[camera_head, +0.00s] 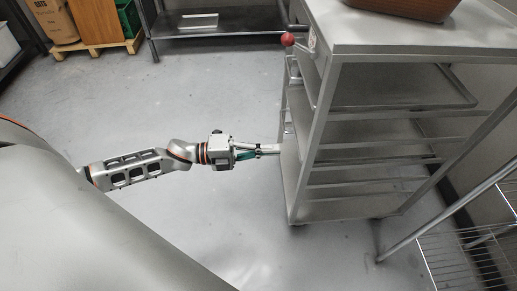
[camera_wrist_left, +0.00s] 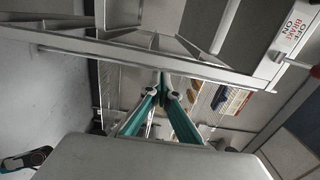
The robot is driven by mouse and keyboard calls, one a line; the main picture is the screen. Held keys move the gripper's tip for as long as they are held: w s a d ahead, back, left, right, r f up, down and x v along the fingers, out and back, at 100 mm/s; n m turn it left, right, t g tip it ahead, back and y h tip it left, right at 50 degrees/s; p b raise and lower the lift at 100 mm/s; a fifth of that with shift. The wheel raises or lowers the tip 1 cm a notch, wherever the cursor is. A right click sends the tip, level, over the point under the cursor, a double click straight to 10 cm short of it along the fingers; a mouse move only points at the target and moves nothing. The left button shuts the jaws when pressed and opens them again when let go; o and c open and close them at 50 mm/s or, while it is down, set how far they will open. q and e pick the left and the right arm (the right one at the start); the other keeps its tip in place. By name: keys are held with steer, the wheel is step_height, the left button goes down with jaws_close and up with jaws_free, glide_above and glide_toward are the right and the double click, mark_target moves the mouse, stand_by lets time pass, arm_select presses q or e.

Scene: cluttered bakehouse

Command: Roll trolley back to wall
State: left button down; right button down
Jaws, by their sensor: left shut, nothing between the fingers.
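The trolley (camera_head: 297,190) is a grey metal rack with several shelf levels, upright at the right of the head view. A lever with a red knob (camera_head: 287,39) sticks out near its top left corner. In the left wrist view a brake label (camera_wrist_left: 293,30) reads OFF BRAKE ON, beside the trolley frame (camera_wrist_left: 130,48). My left gripper (camera_head: 274,150) is shut and empty, its fingertips at the trolley's left side; I cannot tell whether they touch. A dark and teal shape (camera_wrist_left: 25,160) at the wrist view's lower left may be my right gripper.
A brown container (camera_head: 405,8) sits on the trolley top. A wire rack (camera_head: 450,262) stands close at the lower right. A metal table (camera_head: 215,38) and boxes on a wooden pallet (camera_head: 98,48) are at the back. Grey floor (camera_head: 170,95) left of the trolley is clear.

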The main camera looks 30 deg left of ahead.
mark_target(308, 148)
arm_select(q)
steer(key=x, duration=0.7)
steer(key=shift+w+d, duration=0.15)
steer(key=shift+d, duration=0.05)
